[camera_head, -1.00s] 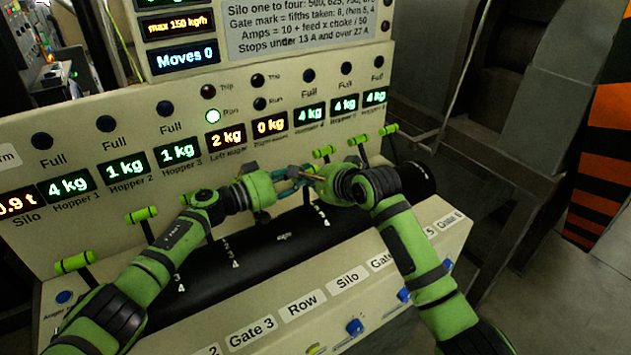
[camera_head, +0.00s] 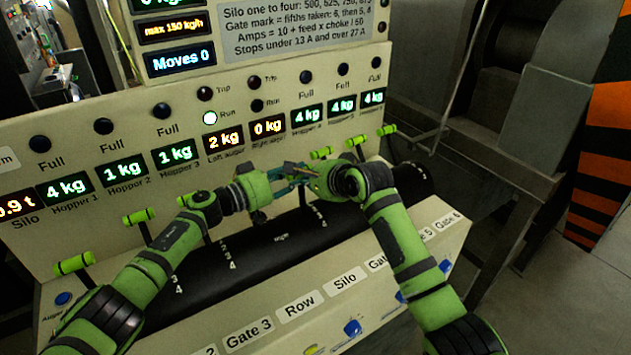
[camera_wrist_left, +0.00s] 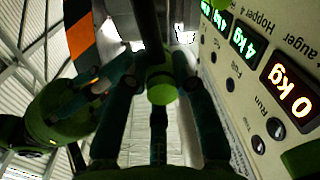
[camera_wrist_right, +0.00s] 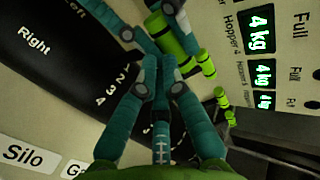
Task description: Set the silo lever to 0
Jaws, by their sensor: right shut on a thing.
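My right gripper (camera_head: 314,172) reaches the black drum from the right in the head view. In the right wrist view its teal fingers (camera_wrist_right: 160,68) are together at a green-handled lever (camera_wrist_right: 172,32), which looks like the silo lever by its place behind the Silo label (camera_head: 345,279). The fingers hide the exact grip and the lever's setting. My left gripper (camera_head: 281,184) is close beside it, coming from the left. In the left wrist view its fingers (camera_wrist_left: 157,62) are spread, with a green cylinder end between them; I cannot tell if they touch it.
More green levers stand left (camera_head: 138,216) and right (camera_head: 321,153) of the grippers. The panel with lit displays (camera_head: 209,143) rises close behind.

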